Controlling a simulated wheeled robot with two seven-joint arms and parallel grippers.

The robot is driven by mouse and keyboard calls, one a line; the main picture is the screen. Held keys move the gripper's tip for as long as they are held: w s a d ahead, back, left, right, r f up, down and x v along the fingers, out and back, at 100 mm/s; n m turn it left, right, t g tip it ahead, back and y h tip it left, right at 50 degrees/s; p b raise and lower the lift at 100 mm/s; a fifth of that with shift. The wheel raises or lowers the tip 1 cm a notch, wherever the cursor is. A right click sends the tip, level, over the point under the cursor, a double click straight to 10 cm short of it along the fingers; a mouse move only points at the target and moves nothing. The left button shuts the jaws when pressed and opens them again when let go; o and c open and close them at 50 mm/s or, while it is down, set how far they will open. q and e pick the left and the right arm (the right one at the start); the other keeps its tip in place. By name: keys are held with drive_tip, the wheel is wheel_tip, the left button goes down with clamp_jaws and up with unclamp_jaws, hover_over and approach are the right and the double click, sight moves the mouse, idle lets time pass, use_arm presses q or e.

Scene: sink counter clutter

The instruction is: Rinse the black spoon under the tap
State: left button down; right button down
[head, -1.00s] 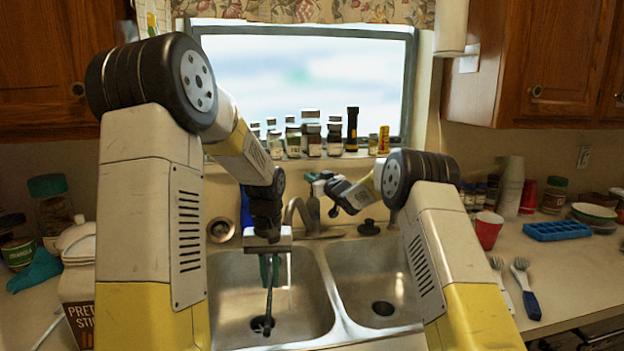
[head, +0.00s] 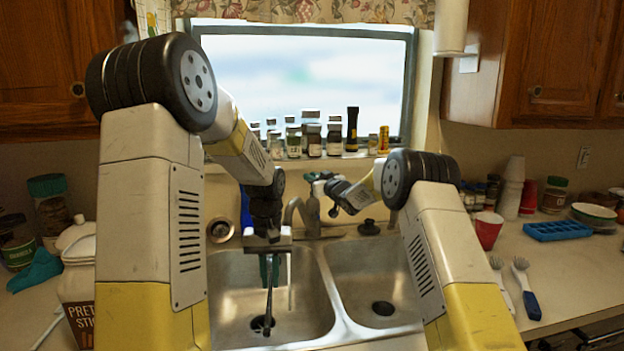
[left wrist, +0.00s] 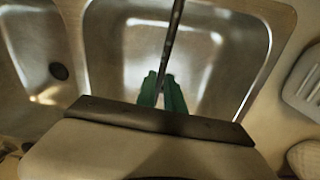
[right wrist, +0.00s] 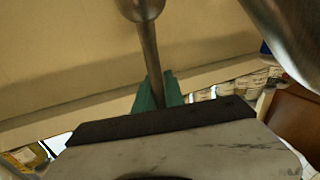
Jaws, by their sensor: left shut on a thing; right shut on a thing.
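The black spoon (head: 268,302) hangs from my left gripper (head: 270,262) over the left basin, its bowl end low in the basin. My left gripper is shut on its handle, which also shows dark between the green fingers (left wrist: 163,93) in the left wrist view. The tap (head: 293,209) stands behind the basins. A thin pale vertical streak, like running water, shows just right of the spoon. My right gripper (right wrist: 158,90) is shut on a metal rod, apparently the tap's lever (right wrist: 148,50). In the head view its fingertips are small, behind the tap.
The right basin (head: 375,260) is empty. A red cup (head: 488,231), a blue tray (head: 556,231) and a blue-handled utensil (head: 530,300) are on the right counter. Jars (head: 313,138) line the window sill. A white jar (head: 78,275) stands at left.

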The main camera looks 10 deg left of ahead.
drive_tip(key=shift+s+d+f+t, duration=0.15)
drive_tip(key=shift+s+t, duration=0.15)
drive_tip(key=shift+s+d+f+n+t+y, duration=0.1)
drive_tip(key=shift+s+d+n+t+y, duration=0.2)
drive_tip(key=shift+s+t+y, duration=0.35)
drive_tip(key=shift+w, duration=0.1)
drive_tip(key=c, duration=1.4)
unclamp_jaws()
drive_tip(key=shift+d, duration=0.1)
drive_tip(key=v, duration=1.2)
drive_tip(key=shift+f, duration=0.15)
